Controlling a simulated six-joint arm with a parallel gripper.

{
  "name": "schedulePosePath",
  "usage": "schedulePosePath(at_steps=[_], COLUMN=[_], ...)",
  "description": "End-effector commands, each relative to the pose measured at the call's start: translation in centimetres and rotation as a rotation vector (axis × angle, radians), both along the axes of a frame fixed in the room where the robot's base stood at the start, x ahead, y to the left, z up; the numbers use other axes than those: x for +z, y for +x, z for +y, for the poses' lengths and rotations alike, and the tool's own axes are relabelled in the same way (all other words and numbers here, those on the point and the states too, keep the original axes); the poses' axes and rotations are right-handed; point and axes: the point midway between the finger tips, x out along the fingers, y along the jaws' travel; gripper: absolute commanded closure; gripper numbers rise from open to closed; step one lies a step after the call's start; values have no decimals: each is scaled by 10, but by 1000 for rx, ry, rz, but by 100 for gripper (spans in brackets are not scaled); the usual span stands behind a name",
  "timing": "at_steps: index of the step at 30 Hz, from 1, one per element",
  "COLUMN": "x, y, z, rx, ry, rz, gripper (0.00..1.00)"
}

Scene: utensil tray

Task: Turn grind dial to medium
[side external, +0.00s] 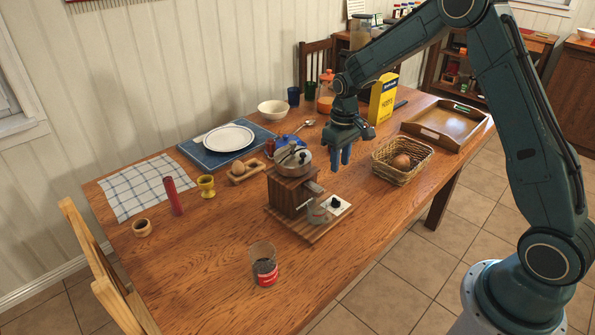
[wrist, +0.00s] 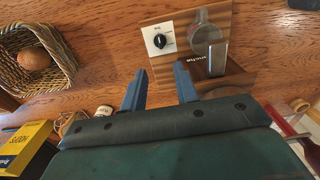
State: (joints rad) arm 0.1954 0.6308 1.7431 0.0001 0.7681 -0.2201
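The grind dial (wrist: 159,41) is a black knob on a white plate (wrist: 152,30), fixed to the grinder's wooden base; its markings are too small to read. In the side view the dial (side external: 336,203) sits at the right of the coffee grinder (side external: 287,196), a wooden body with a metal bowl on top. My gripper (side external: 340,163) is above the table, higher than the dial and apart from it. In the wrist view my gripper (wrist: 160,72) has its two blue fingers spread with nothing between them, and the dial appears just beyond the fingertips.
A wicker basket (side external: 387,176) with a brown round item is to the right. A yellow box (side external: 384,98) stands behind. A glass jar (side external: 263,265) is in front; table around it is clear.

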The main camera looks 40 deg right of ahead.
Motion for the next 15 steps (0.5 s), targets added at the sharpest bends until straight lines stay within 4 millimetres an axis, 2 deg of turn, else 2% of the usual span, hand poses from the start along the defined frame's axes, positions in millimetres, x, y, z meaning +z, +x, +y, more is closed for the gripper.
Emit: schedulePosePath(at_steps=[15], x=[-71], y=[-1], z=[0], rx=[1], ry=[0], rz=[4], gripper=[70])
